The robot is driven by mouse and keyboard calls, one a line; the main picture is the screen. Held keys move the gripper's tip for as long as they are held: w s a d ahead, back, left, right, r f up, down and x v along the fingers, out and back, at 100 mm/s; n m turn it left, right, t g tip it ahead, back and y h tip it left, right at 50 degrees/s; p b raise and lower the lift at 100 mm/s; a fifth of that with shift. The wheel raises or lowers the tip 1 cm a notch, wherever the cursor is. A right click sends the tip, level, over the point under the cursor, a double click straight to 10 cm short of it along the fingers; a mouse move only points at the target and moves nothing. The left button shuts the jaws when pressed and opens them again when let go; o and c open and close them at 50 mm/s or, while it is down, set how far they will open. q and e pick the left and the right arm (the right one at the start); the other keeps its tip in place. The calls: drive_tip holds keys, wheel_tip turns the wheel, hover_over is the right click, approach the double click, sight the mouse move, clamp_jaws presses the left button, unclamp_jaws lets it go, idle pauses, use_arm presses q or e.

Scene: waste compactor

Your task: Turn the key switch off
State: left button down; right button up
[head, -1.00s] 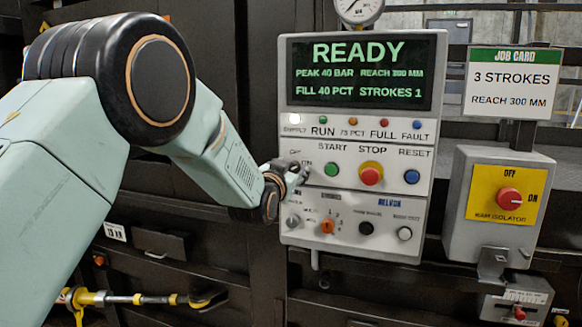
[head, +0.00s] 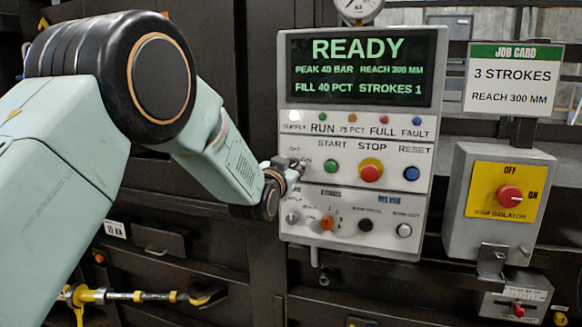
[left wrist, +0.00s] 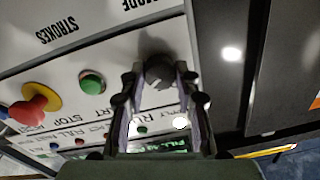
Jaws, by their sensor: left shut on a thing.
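The control panel (head: 430,215) faces me in the head view, with READY on its screen (head: 361,70). The key switch is at the panel's left edge, beside the green START button (head: 331,166), mostly hidden behind my left gripper (head: 295,168). OFF and ON lettering shows next to it. In the left wrist view the dark key switch (left wrist: 160,70) sits between the fingertips of my left gripper (left wrist: 159,84), which is shut on it. The key's exact angle is hard to tell. The SUPPLY lamp (head: 294,116) glows white. My right gripper is not in view.
The red STOP button (head: 371,173) and blue RESET button (head: 412,173) are right of START. A yellow-faced ram isolator (head: 480,215) and a job card (head: 512,82) stand at right.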

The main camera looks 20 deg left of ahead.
use_arm(q)
drive_tip(key=shift+n, duration=0.3)
drive_tip(key=shift+n+b, duration=0.5)
drive_tip(key=shift+n, duration=0.5)
drive_tip(key=n+b, duration=0.1)
drive_tip(key=n, duration=0.2)
drive_tip(key=shift+a+n, duration=0.1)
drive_tip(key=shift+n, duration=0.2)
drive_tip(key=n+b, duration=0.1)
drive_tip(key=n, duration=0.4)
drive_tip(key=shift+f+n, duration=0.1)
drive_tip(key=shift+n, duration=0.3)
drive_tip(key=c, duration=1)
unclamp_jaws()
